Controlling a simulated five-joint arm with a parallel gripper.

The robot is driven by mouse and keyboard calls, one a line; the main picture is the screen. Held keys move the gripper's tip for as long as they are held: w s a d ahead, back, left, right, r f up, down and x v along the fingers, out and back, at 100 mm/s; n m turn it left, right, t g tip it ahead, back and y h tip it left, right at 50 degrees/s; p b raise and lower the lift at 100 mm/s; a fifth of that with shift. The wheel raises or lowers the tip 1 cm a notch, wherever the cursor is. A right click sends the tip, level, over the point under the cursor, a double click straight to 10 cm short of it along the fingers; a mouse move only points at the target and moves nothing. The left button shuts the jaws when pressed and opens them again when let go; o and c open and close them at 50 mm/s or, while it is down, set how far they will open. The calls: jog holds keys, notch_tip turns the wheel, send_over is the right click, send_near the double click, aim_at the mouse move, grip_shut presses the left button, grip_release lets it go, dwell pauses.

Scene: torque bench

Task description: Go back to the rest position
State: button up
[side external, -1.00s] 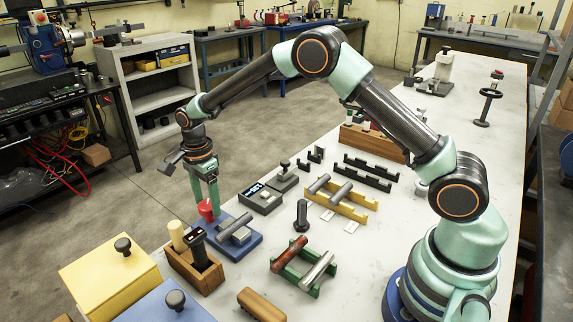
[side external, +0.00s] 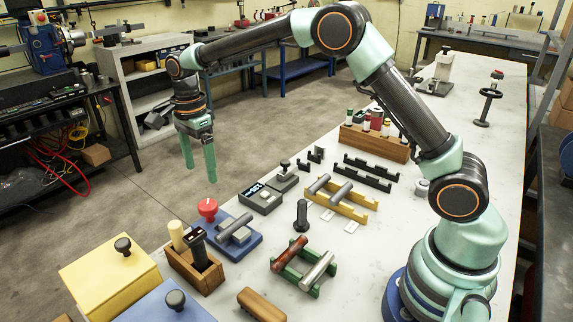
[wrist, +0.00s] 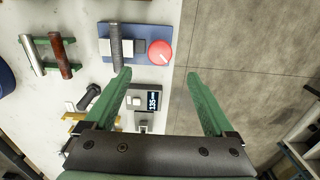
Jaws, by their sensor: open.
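My gripper (side external: 198,160) hangs above the bench's far left edge with its green fingers pointing down, open and empty. It is raised clear above the red knob (side external: 208,209) on the blue block (side external: 240,243). In the wrist view my gripper (wrist: 160,75) shows its two fingers spread wide with nothing between them. The red knob also shows there (wrist: 159,52), beyond the fingertips.
The white bench (side external: 345,275) holds a wooden holder (side external: 193,270), a yellow box (side external: 105,280), a green rack (side external: 290,275), a yellow rack (side external: 340,197) and a wooden block with capped bottles (side external: 375,142). Open floor (side external: 110,215) lies left of the bench.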

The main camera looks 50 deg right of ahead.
notch_tip(320, 180, up, 2)
dwell(0.5)
jog(key=s+d+r+n+t, duration=0.3)
jog(key=s+d+r+n, duration=0.3)
jog(key=s+r+n, duration=0.4)
jog(key=s+d+f+n+t, duration=0.1)
jog(key=s+n, duration=0.3)
jog(key=s, duration=0.2)
jog(key=s+d+f+n+t, duration=0.1)
jog(key=s+d+n, duration=0.1)
jog(key=s+n, duration=0.2)
jog(key=shift+s+f+t, duration=0.25)
jog(key=shift+s+t, duration=0.05)
jog(key=shift+s, duration=0.95)
